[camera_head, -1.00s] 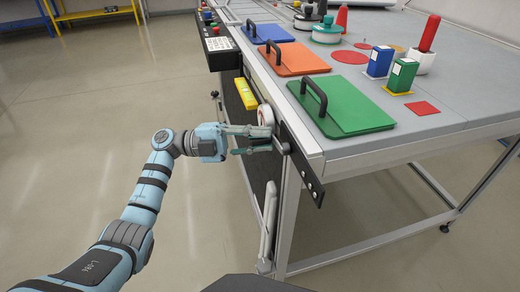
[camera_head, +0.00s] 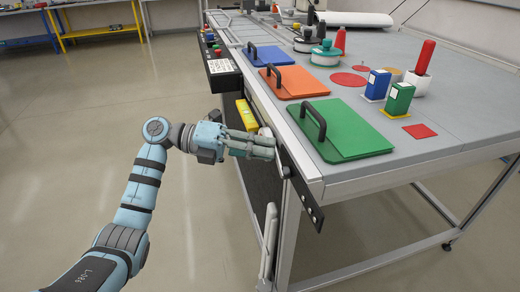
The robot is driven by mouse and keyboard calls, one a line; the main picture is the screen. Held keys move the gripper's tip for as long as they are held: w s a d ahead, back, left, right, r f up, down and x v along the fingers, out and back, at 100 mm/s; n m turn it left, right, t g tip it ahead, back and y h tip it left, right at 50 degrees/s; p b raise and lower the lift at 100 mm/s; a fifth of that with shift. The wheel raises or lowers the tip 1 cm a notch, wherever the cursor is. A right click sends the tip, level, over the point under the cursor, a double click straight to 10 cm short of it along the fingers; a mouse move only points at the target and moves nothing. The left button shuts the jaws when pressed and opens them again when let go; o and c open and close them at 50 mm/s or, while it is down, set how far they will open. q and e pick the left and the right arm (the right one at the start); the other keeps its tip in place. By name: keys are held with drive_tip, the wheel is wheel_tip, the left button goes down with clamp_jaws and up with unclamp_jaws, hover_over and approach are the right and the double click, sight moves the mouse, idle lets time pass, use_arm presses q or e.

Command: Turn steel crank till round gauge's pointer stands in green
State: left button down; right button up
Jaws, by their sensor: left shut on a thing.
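My left gripper (camera_head: 272,147) is at the table's front side, its fingers closed together over the dark side panel. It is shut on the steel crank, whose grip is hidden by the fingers. A small grey metal part (camera_head: 286,171), perhaps of the crank, shows just below the fingertips. The round gauge (camera_head: 265,131) is mostly hidden behind the gripper; only a pale bit of its rim shows, and I cannot read its pointer or green zone. My right gripper is not in view.
The dark panel (camera_head: 306,198) runs along the table's front edge. A yellow box (camera_head: 246,115) and a control box (camera_head: 222,70) sit farther along it. Green (camera_head: 350,133), orange (camera_head: 296,83) and blue (camera_head: 263,56) handled lids lie on the tabletop.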

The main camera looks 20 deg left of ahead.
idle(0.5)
use_arm(q)
drive_tip(key=c, duration=1.5)
unclamp_jaws()
drive_tip(key=shift+s+r, duration=0.1)
drive_tip(key=v, duration=1.2)
drive_tip(key=shift+d, duration=0.1)
